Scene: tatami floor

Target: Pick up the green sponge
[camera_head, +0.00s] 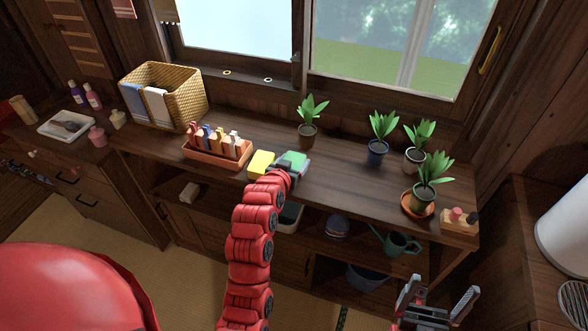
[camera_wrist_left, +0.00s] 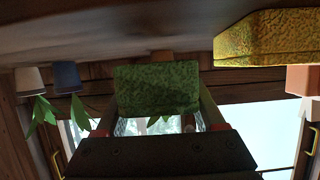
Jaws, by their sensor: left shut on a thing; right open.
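The green sponge (camera_head: 295,158) is at the front edge of the wooden counter in the head view, right of the yellow sponge (camera_head: 262,163). My left gripper (camera_head: 285,170) is shut on the green sponge. In the left wrist view the green sponge (camera_wrist_left: 157,88) sits between the fingers, and the yellow sponge (camera_wrist_left: 262,40) is close by at upper right. Whether the green sponge still touches the counter is hard to tell. My right gripper (camera_head: 436,297) is open and empty at the lower right, in front of the shelf and away from the counter top.
An orange tray of pegs (camera_head: 217,153) stands left of the sponges, with a wicker basket (camera_head: 165,95) behind it. Potted plants (camera_head: 377,150) stand along the counter to the right. A watering can (camera_head: 399,243) is on the shelf below. The counter (camera_head: 335,165) just right of the green sponge is clear.

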